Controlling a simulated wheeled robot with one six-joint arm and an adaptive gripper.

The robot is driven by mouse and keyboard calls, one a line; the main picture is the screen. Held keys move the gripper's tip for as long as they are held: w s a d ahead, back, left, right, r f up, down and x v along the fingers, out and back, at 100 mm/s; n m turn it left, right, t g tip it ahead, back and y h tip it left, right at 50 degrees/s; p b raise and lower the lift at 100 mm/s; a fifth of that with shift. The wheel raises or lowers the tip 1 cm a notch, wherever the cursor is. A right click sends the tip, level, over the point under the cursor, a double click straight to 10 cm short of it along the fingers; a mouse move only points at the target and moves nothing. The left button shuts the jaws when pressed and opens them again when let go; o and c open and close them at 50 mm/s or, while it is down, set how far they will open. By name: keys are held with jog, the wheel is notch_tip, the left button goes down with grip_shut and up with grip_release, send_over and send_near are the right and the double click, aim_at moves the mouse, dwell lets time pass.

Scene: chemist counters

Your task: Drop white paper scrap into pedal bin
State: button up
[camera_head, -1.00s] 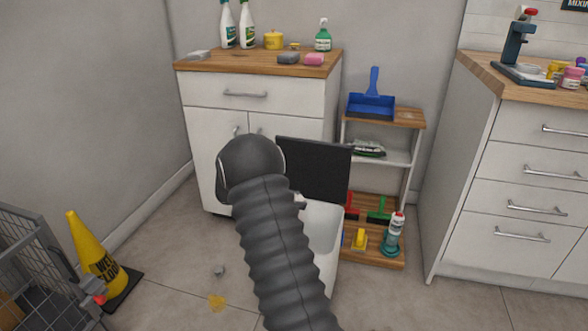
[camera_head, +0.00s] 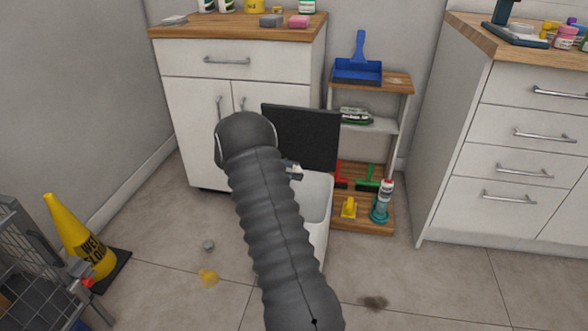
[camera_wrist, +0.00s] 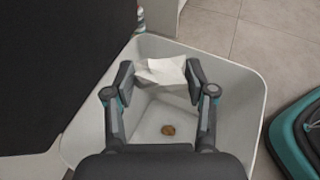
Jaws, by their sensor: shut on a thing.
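The white paper scrap (camera_wrist: 163,70) is held between the two fingers of my gripper (camera_wrist: 160,78) in the wrist view. The pedal bin's white tub (camera_wrist: 252,95) is open beneath it, and the scrap hangs over the opening. My arm hides part of the bin there, and the scrap cannot be made out in that view.
A low shelf unit (camera_head: 398,85) with a blue dustpan (camera_head: 358,70) stands right behind the bin. A yellow wet-floor cone (camera_head: 70,235) and a wire cart (camera_head: 30,270) are at left.

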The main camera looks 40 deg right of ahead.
jog(key=shift+f, duration=0.15)
jog(key=o, duration=0.8)
jog(key=shift+c, duration=0.2)
jog(key=v, duration=1.2)
jog(key=shift+d, duration=0.1)
